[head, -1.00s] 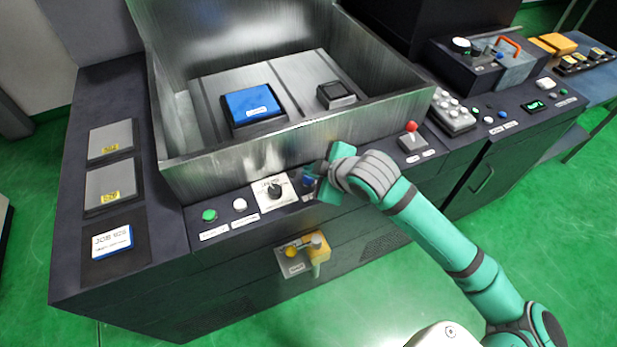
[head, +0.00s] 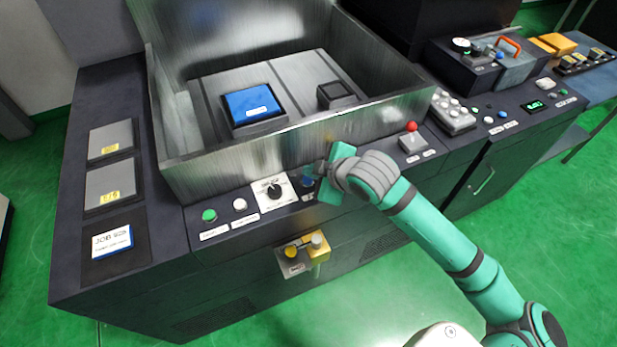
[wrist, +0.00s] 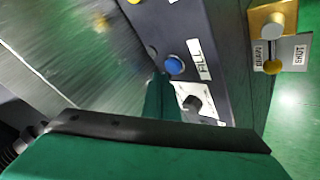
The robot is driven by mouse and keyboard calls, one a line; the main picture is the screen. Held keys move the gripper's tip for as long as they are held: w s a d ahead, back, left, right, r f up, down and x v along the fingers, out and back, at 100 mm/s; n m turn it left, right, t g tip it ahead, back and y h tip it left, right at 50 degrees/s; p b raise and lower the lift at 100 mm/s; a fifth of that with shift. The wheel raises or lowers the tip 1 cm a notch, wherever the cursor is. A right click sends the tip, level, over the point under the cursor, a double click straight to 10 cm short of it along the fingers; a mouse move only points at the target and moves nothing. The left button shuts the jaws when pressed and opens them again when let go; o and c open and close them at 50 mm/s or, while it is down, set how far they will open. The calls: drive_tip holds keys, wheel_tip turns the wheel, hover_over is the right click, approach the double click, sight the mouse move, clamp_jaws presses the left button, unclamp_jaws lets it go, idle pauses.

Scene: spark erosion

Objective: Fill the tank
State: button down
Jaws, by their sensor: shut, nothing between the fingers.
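The grey metal tank (head: 240,155) stands open, with a blue block (head: 251,104) and a small dark block (head: 336,95) on its bed. I cannot make out any liquid in it. The blue button (head: 307,181) is on the panel below the tank's front wall; the wrist view shows this blue button (wrist: 174,65) beside a FILL label (wrist: 200,60). My gripper (head: 314,172) is shut and empty, with its tip close to the blue button; I cannot tell whether they touch. The yellow drain valve (head: 318,247) is on the cabinet front; its plate (wrist: 294,52) reads DRAIN and SHUT.
A dial (head: 274,190), a white button (head: 239,205) and a green button (head: 209,215) are left of the blue button. A red-topped lever (head: 411,128) is to the right. The tank wall rises close behind my gripper. Green floor lies open in front.

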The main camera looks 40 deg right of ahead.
sight(311, 182)
drive_tip(key=shift+f, duration=0.15)
drive_tip(key=shift+f, duration=0.25)
drive_tip(key=shift+f, duration=0.45)
idle(0.9)
drive_tip(key=shift+r, duration=0.85)
drive_tip(key=shift+r, duration=2.55)
drive_tip(key=shift+f, duration=0.1)
